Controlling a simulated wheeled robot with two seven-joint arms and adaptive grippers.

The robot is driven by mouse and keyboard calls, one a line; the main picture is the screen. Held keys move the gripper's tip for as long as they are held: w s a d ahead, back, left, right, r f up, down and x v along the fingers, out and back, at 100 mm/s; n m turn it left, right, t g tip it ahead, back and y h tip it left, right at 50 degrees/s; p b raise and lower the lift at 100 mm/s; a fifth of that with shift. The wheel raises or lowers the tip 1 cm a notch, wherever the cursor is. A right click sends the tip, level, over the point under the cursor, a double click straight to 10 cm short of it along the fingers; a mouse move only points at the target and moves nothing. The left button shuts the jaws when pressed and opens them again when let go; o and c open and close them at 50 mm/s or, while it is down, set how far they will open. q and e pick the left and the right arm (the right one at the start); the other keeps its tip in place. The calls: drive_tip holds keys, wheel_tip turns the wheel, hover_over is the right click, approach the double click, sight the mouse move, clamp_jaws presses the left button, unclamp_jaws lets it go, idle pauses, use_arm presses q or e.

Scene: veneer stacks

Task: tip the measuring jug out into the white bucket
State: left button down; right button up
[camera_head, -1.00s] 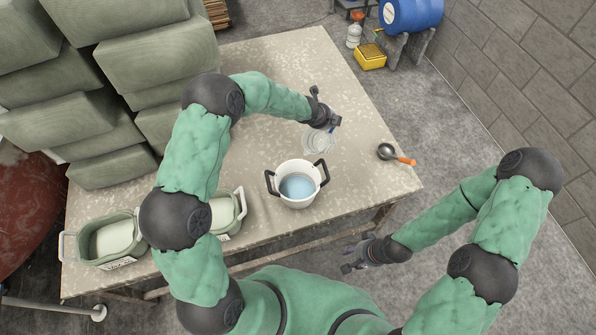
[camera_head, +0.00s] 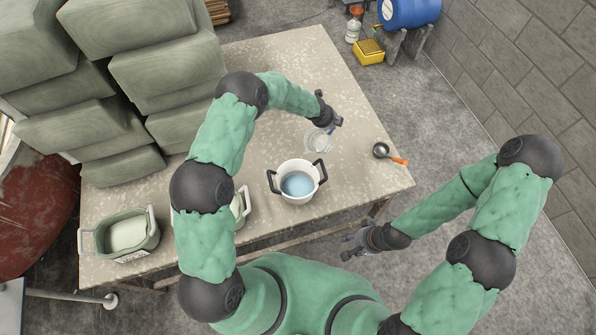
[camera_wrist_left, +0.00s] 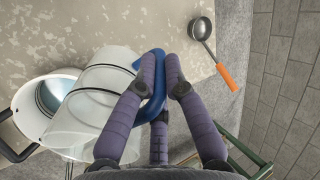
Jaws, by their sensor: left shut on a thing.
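The measuring jug (camera_head: 319,141) is clear, with a blue handle. In the left wrist view the jug (camera_wrist_left: 92,100) looks tilted, and its blue handle is between my left gripper's fingers (camera_wrist_left: 160,88). My left gripper (camera_head: 328,122) is shut on that handle. The white bucket (camera_head: 297,198) has two black handles and pale blue liquid inside. The jug shows just behind and right of it, and overlaps its right side in the left wrist view (camera_wrist_left: 28,103). I cannot tell what the jug contains. My right gripper (camera_head: 350,245) is empty, its fingers apart, off the table's front edge.
A ladle with an orange handle (camera_head: 398,160) lies on the table (camera_head: 250,80) to the right. Two green tubs, one at the left (camera_head: 147,232), stand near the front edge, one mostly behind my left arm. Large veneer stacks (camera_head: 165,60) rise at the back left.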

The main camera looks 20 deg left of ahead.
use_arm(q)
drive_tip(key=shift+w+d+g+p, duration=0.2)
drive_tip(key=shift+w+g+p, duration=0.1)
drive_tip(key=shift+p, duration=1.6)
drive_tip(key=p, duration=0.3)
drive_tip(key=shift+w+d+f+g+y, duration=0.2)
drive_tip(key=shift+w+g+y, duration=0.1)
drive_tip(key=shift+w+g, duration=0.1)
drive_tip(key=f+b, duration=0.1)
drive_tip(key=b, duration=0.1)
drive_tip(key=w+g+b, duration=0.1)
drive_tip(key=b, duration=0.1)
drive_tip(key=shift+w+d+f+y, duration=0.2)
drive_tip(key=shift+d+f+y, duration=0.05)
drive_tip(key=shift+f+y, duration=0.15)
drive_tip(key=w+f+g+b, duration=0.1)
drive_tip(key=b, duration=0.6)
drive_tip(key=w+d+f+g+y+b, duration=0.1)
drive_tip(key=g+b, duration=0.1)
drive_tip(key=b, duration=0.5)
